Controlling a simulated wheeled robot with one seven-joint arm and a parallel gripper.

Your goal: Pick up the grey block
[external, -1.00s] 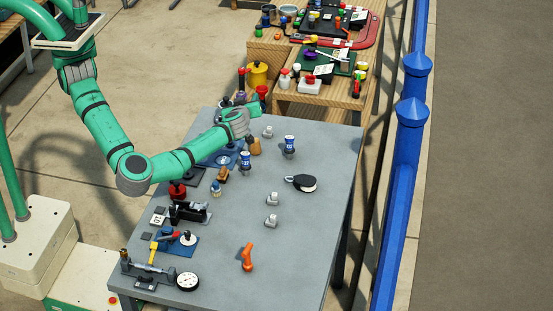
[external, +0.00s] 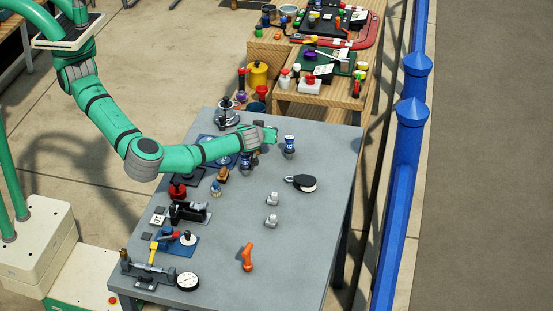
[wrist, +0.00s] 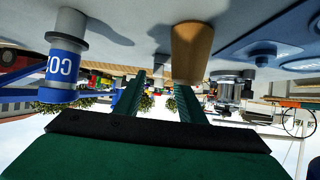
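Two small light-grey blocks, the upper one (external: 273,199) and the lower one (external: 271,221), stand on the right half of the grey table in the external view. A small grey piece (wrist: 161,59), which looks like another grey block, shows ahead between my fingers in the wrist view. In the external view my arm's end hides that spot. My gripper (external: 271,134) is low over the far part of the table. In the wrist view it (wrist: 160,80) is open, with two green fingers apart and nothing gripped.
A blue-banded grey cylinder (wrist: 62,62) and a tan tapered piece (wrist: 192,50) stand close to the fingers in the wrist view. In the external view, a black-and-white pulley (external: 302,183) and an orange piece (external: 247,257) lie right of several tools. The table's right side is mostly clear.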

